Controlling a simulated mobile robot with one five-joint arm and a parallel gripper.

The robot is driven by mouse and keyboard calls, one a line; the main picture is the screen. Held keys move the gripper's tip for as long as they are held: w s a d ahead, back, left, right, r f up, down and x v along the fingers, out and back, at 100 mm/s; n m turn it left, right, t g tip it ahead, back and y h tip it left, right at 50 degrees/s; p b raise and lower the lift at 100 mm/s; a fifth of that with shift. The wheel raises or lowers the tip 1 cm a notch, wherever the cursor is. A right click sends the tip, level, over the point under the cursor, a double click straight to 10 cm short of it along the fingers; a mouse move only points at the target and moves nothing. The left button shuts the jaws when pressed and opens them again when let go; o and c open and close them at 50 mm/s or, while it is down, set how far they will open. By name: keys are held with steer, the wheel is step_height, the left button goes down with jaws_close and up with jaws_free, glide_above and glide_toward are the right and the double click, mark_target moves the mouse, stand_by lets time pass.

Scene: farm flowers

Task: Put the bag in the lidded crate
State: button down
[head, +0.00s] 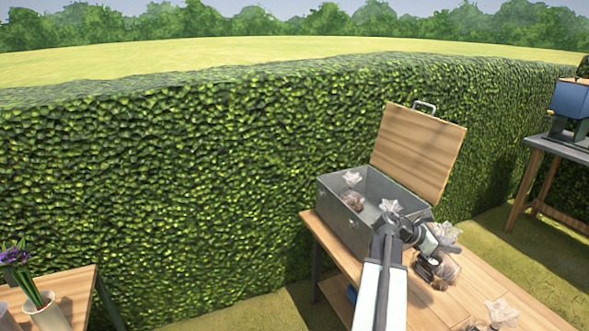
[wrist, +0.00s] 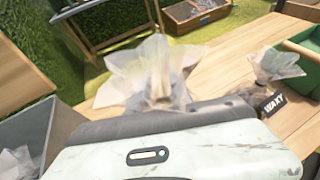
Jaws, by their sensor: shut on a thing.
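The lidded crate (head: 333,212) is a grey metal box on the wooden table, its wooden lid (head: 418,150) swung open at the back. One clear bag with brown contents (head: 353,200) is inside at the left; another bag top (head: 390,206) shows near its right side, partly behind my arm. My gripper (head: 430,268) is right of the crate, shut on a bag of brown contents (head: 447,272) with a clear frilled top. In the wrist view, that bag's top (wrist: 150,75) rises beyond my gripper body, which hides its lower part. The crate (wrist: 40,130) is at the left there.
Another bag (head: 501,312) stands on the table (head: 455,310) nearer the front; one also shows at the right of the wrist view (wrist: 275,65), beside a green container (wrist: 303,45). A hedge runs behind. A blue object (head: 571,99) stands on a far-right table.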

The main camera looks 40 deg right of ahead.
step_height(320, 180, up, 6)
steer(key=p, duration=0.5)
step_height(320, 180, down, 8)
steer(key=b, duration=0.7)
steer(key=shift+r+b, duration=0.25)
steer(key=shift+b, duration=0.1)
step_height(320, 180, up, 15)
steer(key=p, duration=1.5)
steer(key=shift+r, duration=0.15)
